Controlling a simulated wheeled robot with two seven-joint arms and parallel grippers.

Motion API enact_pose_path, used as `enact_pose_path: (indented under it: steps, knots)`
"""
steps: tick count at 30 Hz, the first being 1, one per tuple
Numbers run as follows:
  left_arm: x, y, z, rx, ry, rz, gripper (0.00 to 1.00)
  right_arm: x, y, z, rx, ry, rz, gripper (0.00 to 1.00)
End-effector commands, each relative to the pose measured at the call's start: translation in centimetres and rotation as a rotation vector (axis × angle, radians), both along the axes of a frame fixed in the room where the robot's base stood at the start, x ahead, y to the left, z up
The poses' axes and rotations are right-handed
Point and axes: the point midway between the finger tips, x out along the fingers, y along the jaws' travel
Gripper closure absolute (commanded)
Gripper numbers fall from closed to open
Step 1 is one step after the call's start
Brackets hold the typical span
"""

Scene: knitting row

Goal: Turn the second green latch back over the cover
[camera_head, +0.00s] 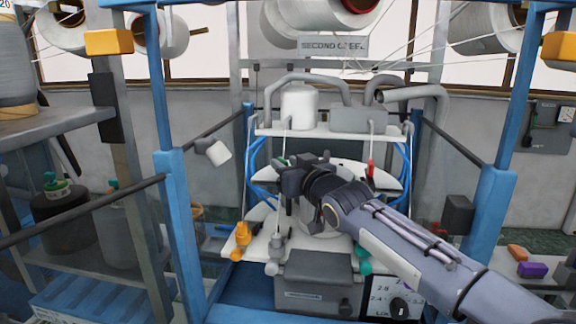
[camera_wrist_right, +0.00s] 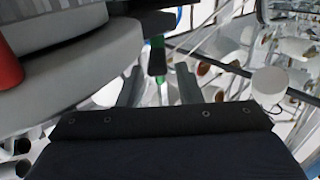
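My right gripper (camera_head: 286,182) reaches in from the lower right over the middle of the machine's round white bed. In the right wrist view its two fingers (camera_wrist_right: 158,86) stand apart. A narrow lever with a green upper part and a dark lower end, likely a green latch (camera_wrist_right: 157,58), shows between them, with a gap on each side. In the head view a small green bit (camera_head: 282,162) shows beside the gripper, mostly hidden. A teal-green piece (camera_head: 361,262) sits at the front right of the bed. I cannot tell which part is the cover. My left gripper is out of view.
Blue posts (camera_head: 178,230) and (camera_head: 490,220) with dark rails flank the machine. An orange knob (camera_head: 241,238) and a grey box (camera_head: 313,277) are at its front. A grey rounded plate (camera_wrist_right: 70,85) with a red piece (camera_wrist_right: 8,65) is close on the left in the wrist view.

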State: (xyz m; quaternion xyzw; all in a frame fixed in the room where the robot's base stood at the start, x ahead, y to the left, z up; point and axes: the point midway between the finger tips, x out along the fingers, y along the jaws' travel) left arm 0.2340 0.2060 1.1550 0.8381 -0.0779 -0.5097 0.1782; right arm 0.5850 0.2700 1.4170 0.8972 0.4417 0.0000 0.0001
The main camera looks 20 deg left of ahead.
Motion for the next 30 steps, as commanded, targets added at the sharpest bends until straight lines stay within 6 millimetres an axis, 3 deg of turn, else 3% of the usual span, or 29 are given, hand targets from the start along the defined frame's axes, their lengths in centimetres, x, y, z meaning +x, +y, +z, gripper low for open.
enact_pose_path:
  steps: [5,12,18,28,30]
  knots:
    - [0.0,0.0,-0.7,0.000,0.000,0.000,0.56,-0.4,-0.6,-0.2,0.000,0.000,0.000,0.68]
    - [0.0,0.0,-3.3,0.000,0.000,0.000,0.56,-2.8,-3.8,-0.4,0.001,-0.002,-0.001,0.68]
    - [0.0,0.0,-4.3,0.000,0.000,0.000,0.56,-4.4,-5.8,-0.2,0.001,-0.001,-0.001,0.68]
    - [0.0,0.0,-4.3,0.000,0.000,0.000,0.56,-4.8,-6.2,0.0,-0.001,0.001,0.000,0.68]
    - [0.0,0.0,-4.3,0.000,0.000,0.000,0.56,-4.8,-6.2,0.0,0.000,0.001,0.000,0.75]
